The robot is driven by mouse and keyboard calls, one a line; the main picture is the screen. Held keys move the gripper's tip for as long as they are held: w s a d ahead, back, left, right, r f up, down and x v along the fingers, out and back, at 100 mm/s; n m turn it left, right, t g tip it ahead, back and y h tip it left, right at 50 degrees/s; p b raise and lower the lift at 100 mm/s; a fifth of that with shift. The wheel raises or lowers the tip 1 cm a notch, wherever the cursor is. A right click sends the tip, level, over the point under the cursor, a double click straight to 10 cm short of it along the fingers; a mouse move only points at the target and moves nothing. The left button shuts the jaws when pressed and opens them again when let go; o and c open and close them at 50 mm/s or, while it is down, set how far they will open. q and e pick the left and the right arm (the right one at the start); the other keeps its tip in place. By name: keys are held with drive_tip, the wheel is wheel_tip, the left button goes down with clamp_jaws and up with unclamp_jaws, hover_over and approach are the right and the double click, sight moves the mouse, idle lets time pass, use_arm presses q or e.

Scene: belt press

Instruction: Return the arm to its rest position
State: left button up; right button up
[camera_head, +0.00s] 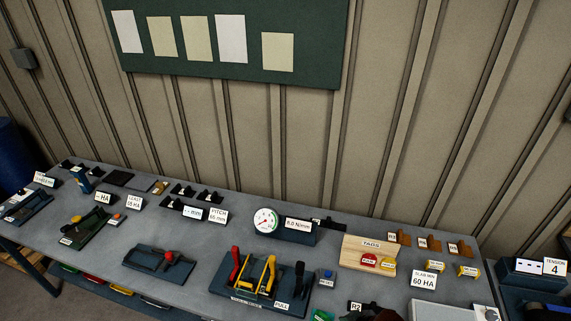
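Neither of my arms nor grippers shows in the head view. The grey workbench (207,274) runs across the lower part of the picture. On it stand a round dial gauge (265,221) with a reading label beside it, a dark fixture with red and yellow levers (262,275) marked PULL, and a wooden TAGS board (369,254) holding red and yellow tags. A dark block with a red knob (168,257) lies left of the lever fixture.
A TENSION unit (535,272) stands at the right end. A green board (230,78) with paper sheets hangs on the ribbed wall. A blue barrel (14,152) stands at the far left.

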drive_tip(key=s+d+f+m+h, duration=0.3)
drive_tip(key=s+d+m+h, duration=0.35)
drive_tip(key=s+d, duration=1.05)
drive_tip(key=s+f+g+y+b, duration=0.25)
drive_tip(key=f+b, duration=0.55)
drive_tip(key=f, duration=3.1)
drive_tip(key=s+f+b, duration=0.6)
drive_tip(key=s+f, duration=1.3)
drive_tip(key=f, duration=0.3)
drive_tip(key=shift+s+a+f+g, duration=0.25)
drive_tip(key=shift+a+g, duration=0.15)
drive_tip(key=shift+g, duration=0.05)
